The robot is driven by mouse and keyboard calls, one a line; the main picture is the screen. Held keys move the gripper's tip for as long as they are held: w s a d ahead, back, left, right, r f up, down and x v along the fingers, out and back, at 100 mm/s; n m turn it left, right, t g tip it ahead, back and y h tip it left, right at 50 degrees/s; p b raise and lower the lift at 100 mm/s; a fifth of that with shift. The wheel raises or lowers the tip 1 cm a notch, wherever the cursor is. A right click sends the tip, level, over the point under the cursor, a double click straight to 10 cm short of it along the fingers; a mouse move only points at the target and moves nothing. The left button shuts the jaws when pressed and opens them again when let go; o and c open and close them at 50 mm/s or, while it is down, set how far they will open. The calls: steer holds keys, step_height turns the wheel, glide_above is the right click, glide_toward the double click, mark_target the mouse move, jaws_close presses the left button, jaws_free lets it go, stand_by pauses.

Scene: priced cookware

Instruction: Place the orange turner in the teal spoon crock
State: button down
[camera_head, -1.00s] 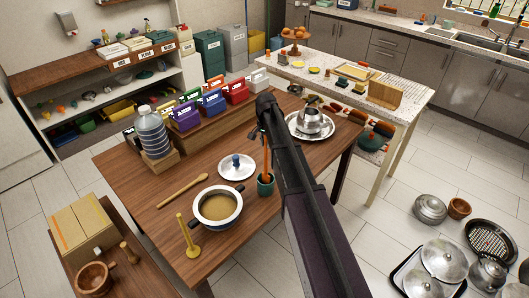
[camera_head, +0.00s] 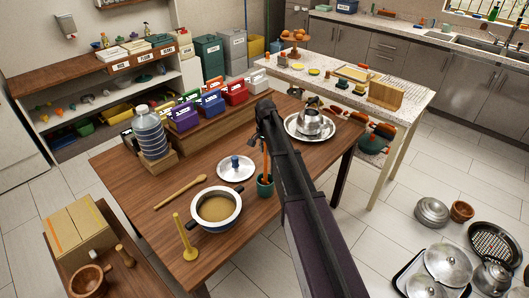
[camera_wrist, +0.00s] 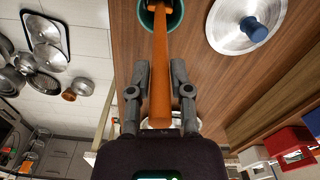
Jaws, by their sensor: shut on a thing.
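The orange turner (camera_head: 266,161) is upright between the fingers of my gripper (camera_head: 262,141). In the wrist view its long orange handle (camera_wrist: 160,70) runs between the two grey fingers (camera_wrist: 160,68). The teal spoon crock (camera_head: 265,187) stands on the wooden table, directly below the gripper. In the wrist view the crock's rim (camera_wrist: 180,20) is at the top edge, and the turner's far end reaches into its mouth. Whether the turner touches the bottom is hidden. My arm covers part of the table right of the crock.
A pot (camera_head: 217,225) of brown liquid and a lid with a blue knob (camera_head: 235,163) are left of the crock. A steel pot (camera_head: 309,122) on a plate stands behind. Coloured boxes (camera_head: 210,103) line the table's back.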

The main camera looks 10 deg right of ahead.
steer(key=shift+f, duration=0.2)
steer(key=c, duration=0.5)
jaws_free()
steer(key=shift+c, duration=0.2)
steer(key=shift+r, duration=0.25)
step_height(320, 180, up, 12)
steer(key=p, duration=1.2)
steer(key=s+n, duration=0.8)
steer(key=s, duration=2.1)
